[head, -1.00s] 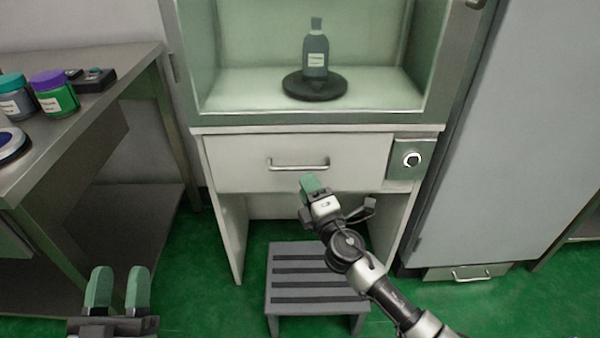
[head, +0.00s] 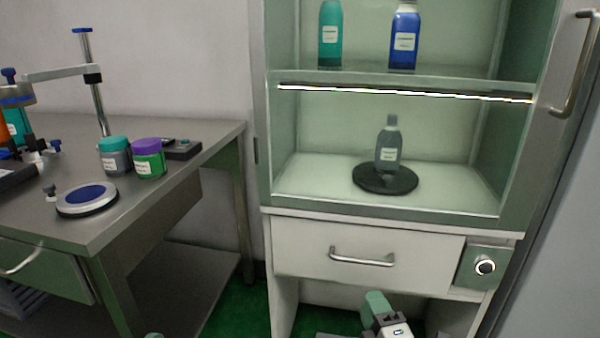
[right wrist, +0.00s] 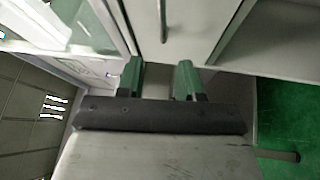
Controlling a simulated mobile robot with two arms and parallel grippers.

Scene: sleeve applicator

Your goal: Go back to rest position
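My right gripper (head: 376,306) shows at the bottom of the head view, in front of and below the cabinet drawer (head: 340,249). In the right wrist view its two green fingers (right wrist: 159,78) stand apart with nothing between them. My left gripper (head: 154,336) shows only as a small green tip at the bottom edge of the head view, so its opening is hidden. A grey bottle (head: 389,147) stands upright on a black round disc (head: 362,182) inside the cabinet.
A teal bottle (head: 330,38) and a blue bottle (head: 404,40) stand on the upper shelf (head: 450,90). The steel table (head: 130,205) at left holds two jars, a round blue-topped plate (head: 87,198) and a stand (head: 98,100). Green floor shows between table and cabinet.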

